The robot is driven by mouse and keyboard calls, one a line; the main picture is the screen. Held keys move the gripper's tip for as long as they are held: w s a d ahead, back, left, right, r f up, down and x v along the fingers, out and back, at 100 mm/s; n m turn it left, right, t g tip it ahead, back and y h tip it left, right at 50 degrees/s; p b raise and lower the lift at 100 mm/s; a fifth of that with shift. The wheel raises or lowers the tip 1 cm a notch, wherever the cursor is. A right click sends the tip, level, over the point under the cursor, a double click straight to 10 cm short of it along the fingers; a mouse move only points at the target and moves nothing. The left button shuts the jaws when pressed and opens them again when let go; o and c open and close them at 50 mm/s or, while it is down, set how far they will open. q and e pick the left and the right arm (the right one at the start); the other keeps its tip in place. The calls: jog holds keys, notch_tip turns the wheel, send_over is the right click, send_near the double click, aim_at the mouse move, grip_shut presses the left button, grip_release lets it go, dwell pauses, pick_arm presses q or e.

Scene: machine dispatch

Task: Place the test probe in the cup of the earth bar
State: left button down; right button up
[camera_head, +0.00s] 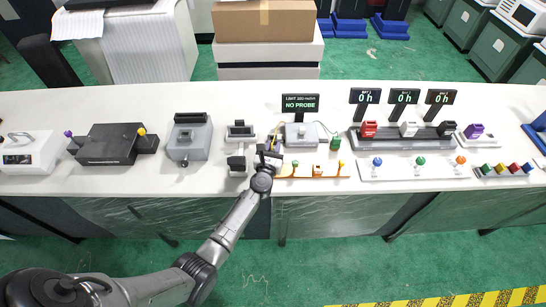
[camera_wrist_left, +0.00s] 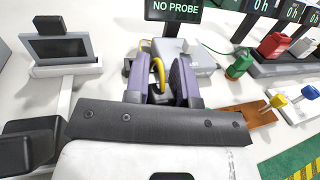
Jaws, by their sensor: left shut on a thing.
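My left gripper (camera_head: 270,152) is over the bench, in front of the grey tester box (camera_head: 301,134) with the NO PROBE display (camera_head: 300,104). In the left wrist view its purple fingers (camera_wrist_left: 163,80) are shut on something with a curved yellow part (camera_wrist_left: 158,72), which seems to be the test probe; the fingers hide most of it. The copper-coloured earth bar (camera_head: 325,177) lies on the bench to the right of the gripper. It also shows in the left wrist view (camera_wrist_left: 262,117). It carries small fittings; I cannot make out its cup clearly. My right gripper is not in view.
A green piece (camera_head: 335,144) on a cable stands right of the tester box. A white-and-dark stand (camera_head: 240,132) is close on the left. Further right are a rack with coloured blocks (camera_head: 369,130) and a panel with coloured knobs (camera_head: 400,172).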

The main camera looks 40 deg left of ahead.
pick_arm(q)
jog(key=shift+f+b, duration=1.7)
jog(key=shift+f, duration=0.3)
jog(key=shift+f+b, duration=0.2)
jog(key=shift+b, duration=0.1)
jog(key=c, duration=1)
grip_release()
jog(key=shift+o, duration=0.2)
jog(key=shift+r, duration=0.15)
